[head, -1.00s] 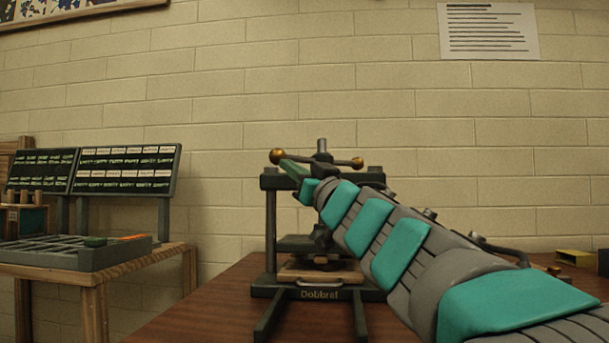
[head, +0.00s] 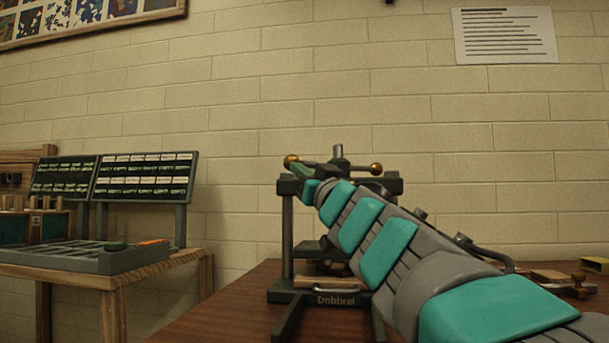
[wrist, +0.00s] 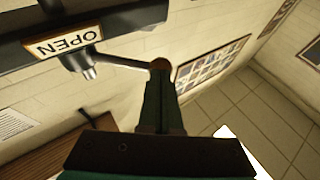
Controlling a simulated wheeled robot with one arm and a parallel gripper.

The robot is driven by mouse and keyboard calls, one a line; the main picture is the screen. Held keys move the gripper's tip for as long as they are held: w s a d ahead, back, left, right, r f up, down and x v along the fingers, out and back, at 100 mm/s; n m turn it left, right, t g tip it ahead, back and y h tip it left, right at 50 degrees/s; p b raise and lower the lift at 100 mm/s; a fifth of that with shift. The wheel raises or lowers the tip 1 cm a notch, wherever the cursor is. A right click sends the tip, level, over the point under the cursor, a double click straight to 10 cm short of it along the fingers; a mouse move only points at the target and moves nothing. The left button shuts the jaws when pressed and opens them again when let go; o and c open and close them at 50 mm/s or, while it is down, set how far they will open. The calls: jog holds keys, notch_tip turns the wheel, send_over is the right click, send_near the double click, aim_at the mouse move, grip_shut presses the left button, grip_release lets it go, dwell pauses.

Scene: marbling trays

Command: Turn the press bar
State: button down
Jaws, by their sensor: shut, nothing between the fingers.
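The press (head: 287,235) stands on the brown table, a dark frame with a bar across its top. The press bar has a brass ball at its left end (head: 291,161) and another at its right end (head: 376,168). My gripper (head: 297,172) is at the left ball. In the wrist view the bar (wrist: 125,63) runs from the hub to a ball (wrist: 160,66) just beyond the tips of my gripper (wrist: 161,85). The fingers are together; I cannot tell whether they touch the ball. My arm hides the right side of the press.
An OPEN label (wrist: 62,42) is on the press's crossbeam. A wooden side table (head: 112,283) at left bears a grey compartment tray (head: 75,262) and dark racks (head: 145,190). Small wooden items (head: 555,277) lie at right. The wall above the press is clear.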

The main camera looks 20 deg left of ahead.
jog(key=shift+w+a+f+m+t+h+b, duration=0.1)
jog(key=shift+w+a+m+t+h+b, duration=0.15)
jog(key=shift+a+m+t+h+b, duration=0.45)
jog(key=shift+w+a+r+m+t+h+b, duration=0.1)
jog(key=shift+w+a+m+t+h+b, duration=0.35)
jog(key=shift+t+h, duration=0.35)
jog(key=shift+w+a+f+m+t+h+b, duration=0.1)
jog(key=shift+a+m+t+h+b, duration=0.35)
jog(key=shift+a+t+h+b, duration=0.35)
jog(key=shift+w+a, duration=1)
jog(key=shift+a, duration=0.2)
jog(key=s+a+b+v, duration=0.2)
jog(key=b+v, duration=0.2)
jog(key=v, duration=0.9)
jog(key=shift+b, duration=0.4)
